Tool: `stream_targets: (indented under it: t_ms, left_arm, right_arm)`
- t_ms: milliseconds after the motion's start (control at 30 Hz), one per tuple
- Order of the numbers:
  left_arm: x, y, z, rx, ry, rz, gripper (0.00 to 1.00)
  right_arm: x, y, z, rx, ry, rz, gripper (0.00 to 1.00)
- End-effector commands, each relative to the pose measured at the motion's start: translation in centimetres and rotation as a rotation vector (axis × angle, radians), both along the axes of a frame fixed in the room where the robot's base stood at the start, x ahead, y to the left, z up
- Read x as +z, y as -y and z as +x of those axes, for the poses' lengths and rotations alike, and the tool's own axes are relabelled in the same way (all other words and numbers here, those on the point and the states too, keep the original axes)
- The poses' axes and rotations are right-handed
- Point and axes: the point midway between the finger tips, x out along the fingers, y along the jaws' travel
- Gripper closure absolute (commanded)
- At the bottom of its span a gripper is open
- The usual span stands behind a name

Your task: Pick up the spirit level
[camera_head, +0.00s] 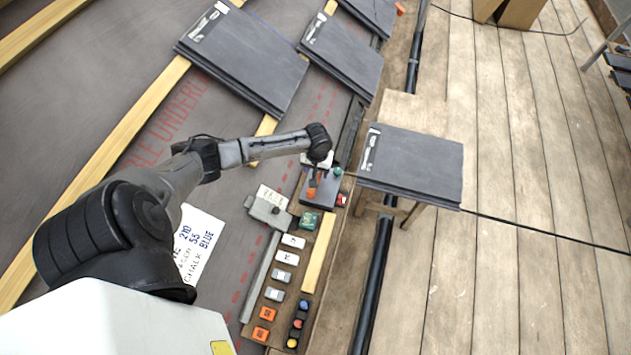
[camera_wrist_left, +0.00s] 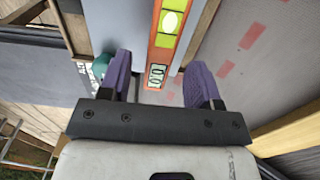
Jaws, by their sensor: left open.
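The spirit level is an orange bar with a yellow-green vial; it shows in the left wrist view (camera_wrist_left: 168,28), running from the top edge down between the fingers. In the head view only a small orange part of the level (camera_head: 311,185) shows below the gripper; the rest is hidden. It appears to lie on a blue-grey surface (camera_head: 322,196). My left gripper (camera_head: 317,168) is over it with its two purple-padded fingers apart, one on each side in the wrist view (camera_wrist_left: 157,78). I see no contact. My right gripper is not in view.
A grey tile (camera_head: 415,165) on a wooden stand is just right of the gripper. A green object (camera_head: 338,172) stands close by. A board with several small blocks (camera_head: 287,258) and a grey tool (camera_head: 268,210) lie nearer me. More tiles (camera_head: 245,60) lie on the roof beyond.

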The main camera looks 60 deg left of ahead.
Motion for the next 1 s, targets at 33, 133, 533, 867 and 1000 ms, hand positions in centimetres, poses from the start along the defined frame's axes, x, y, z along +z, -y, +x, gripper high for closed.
stream_targets:
  t_ms: [33,133,533,867,1000]
  left_arm:
    - [-1.3,0.0,0.1,0.001,-0.001,-0.001,0.43]
    - [-2.4,0.0,0.1,0.0,0.001,-0.001,0.43]
    - [-2.7,0.0,0.0,0.0,0.001,0.001,0.52]
    - [-2.7,0.0,0.0,0.0,0.0,0.0,0.84]
    - [-2.7,0.0,0.0,0.0,0.0,0.0,0.97]
  right_arm:
    - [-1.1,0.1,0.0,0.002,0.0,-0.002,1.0]
    - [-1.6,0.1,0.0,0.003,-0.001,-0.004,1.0]
    - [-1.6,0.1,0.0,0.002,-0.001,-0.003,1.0]
    - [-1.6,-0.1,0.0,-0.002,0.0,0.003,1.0]
    - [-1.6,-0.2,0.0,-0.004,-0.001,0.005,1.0]
